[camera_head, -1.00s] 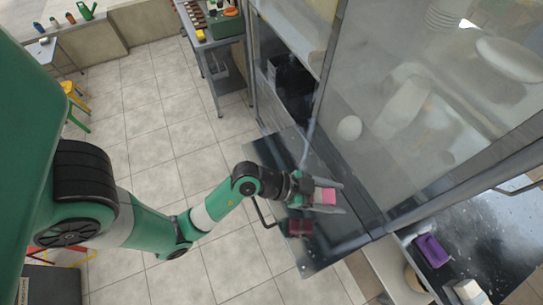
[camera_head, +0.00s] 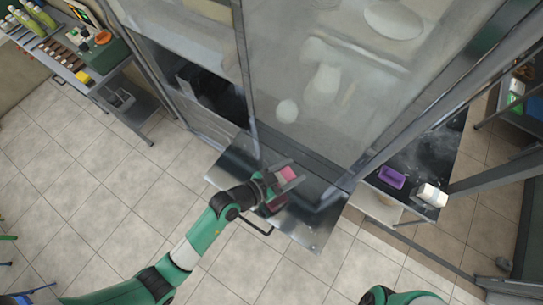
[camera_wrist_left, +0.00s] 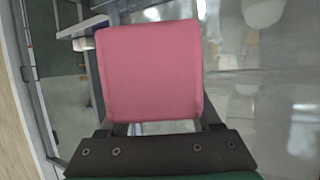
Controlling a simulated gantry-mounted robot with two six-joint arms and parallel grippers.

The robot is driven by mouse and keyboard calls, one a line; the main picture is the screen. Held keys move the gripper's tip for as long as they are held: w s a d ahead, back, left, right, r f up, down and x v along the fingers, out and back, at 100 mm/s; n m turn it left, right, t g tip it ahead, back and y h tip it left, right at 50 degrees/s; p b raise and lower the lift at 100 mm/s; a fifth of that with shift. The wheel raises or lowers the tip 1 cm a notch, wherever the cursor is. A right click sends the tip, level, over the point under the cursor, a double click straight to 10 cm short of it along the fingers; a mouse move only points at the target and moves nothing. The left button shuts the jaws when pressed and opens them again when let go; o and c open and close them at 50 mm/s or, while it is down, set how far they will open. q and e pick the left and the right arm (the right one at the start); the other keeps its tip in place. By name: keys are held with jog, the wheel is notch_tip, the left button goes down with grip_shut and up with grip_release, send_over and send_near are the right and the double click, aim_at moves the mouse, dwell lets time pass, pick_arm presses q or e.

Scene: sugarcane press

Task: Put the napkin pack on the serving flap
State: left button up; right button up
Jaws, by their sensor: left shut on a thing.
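The pink napkin pack (camera_head: 286,173) is between the fingers of my left gripper (camera_head: 292,180), which is shut on it. In the left wrist view the pack (camera_wrist_left: 150,70) fills the middle, its broad pink face toward the camera. The serving flap (camera_head: 312,230) is a dark, shiny metal shelf jutting out from the glass-fronted booth. My left gripper and the pack are over this flap. A dark red patch on the flap below the gripper looks like a reflection. I cannot tell the gap between pack and flap. My right gripper is out of view.
The booth's glass panel (camera_head: 330,80) rises just behind the flap. A handle bar (camera_head: 256,227) sticks out at the flap's front edge. Right of it, a dark counter (camera_head: 428,160) holds a purple container (camera_head: 391,177) and a white block (camera_head: 431,196). The tiled floor in front is clear.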

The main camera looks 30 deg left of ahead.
pick_arm(q)
jog(key=a+f+b, duration=0.3)
jog(key=a, duration=0.1)
jog(key=a+f+b, duration=0.3)
jog(key=a, duration=0.1)
jog(key=w+a+f+b, duration=0.1)
jog(key=a+f+b, duration=0.2)
jog(key=a, duration=0.2)
jog(key=shift+a, duration=0.15)
jog(key=f+b, duration=0.2)
jog(key=f, duration=0.1)
jog(key=f+b, duration=0.1)
jog(key=shift+a+f, duration=0.15)
jog(key=shift+a, duration=0.25)
jog(key=o, duration=1.4)
jog(key=shift+o, duration=0.2)
